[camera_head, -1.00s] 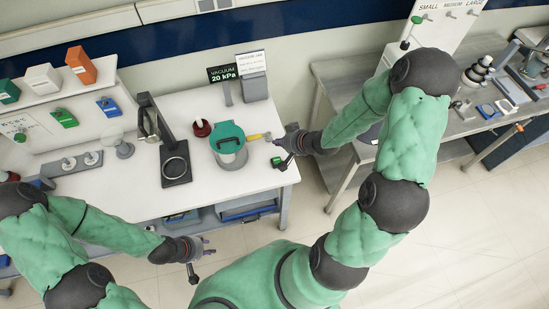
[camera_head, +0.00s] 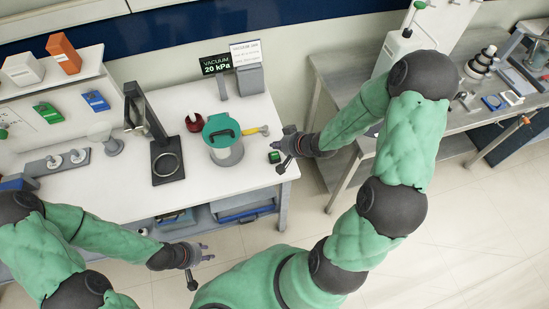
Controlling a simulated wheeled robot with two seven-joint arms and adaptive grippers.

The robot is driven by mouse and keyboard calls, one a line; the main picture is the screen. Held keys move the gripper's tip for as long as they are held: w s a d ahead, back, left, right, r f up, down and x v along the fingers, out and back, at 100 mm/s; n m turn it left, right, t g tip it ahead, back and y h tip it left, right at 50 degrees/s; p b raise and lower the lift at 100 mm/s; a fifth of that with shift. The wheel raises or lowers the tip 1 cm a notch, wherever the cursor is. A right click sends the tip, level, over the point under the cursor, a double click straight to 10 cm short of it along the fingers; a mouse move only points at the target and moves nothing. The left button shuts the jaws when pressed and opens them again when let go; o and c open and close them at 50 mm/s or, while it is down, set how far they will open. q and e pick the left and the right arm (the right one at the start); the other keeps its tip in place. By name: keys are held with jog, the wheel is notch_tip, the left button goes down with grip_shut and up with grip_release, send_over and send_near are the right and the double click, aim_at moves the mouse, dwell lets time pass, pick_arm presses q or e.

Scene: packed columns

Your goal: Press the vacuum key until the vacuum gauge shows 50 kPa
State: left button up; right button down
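The vacuum gauge (camera_head: 216,64) is a dark display on a post at the back of the white table, reading "VACUUM 20 kPa".
A yellow-handled part (camera_head: 256,131) lies between jar and right gripper. A red round item (camera_head: 194,122) and a black ring stand (camera_head: 167,165) are left of the jar. A white sign (camera_head: 246,53) stands behind. A metal side table (camera_head: 345,85) is at right.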

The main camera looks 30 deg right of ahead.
aim_at(277, 155)
notch_tip(277, 155, down, 2)
jog(key=shift+f+b, duration=0.25)
jog(key=shift+b, duration=0.3)
jog(key=shift+f, duration=0.1)
dwell(1.0)
jog(key=shift+f, duration=0.3)
jog(key=shift+f+b, duration=0.35)
jog(key=shift+f, duration=0.15)
dwell(0.7)
jog(key=shift+r, duration=0.1)
jog(key=shift+r+p, duration=0.85)
jog(key=shift+p, duration=0.2)
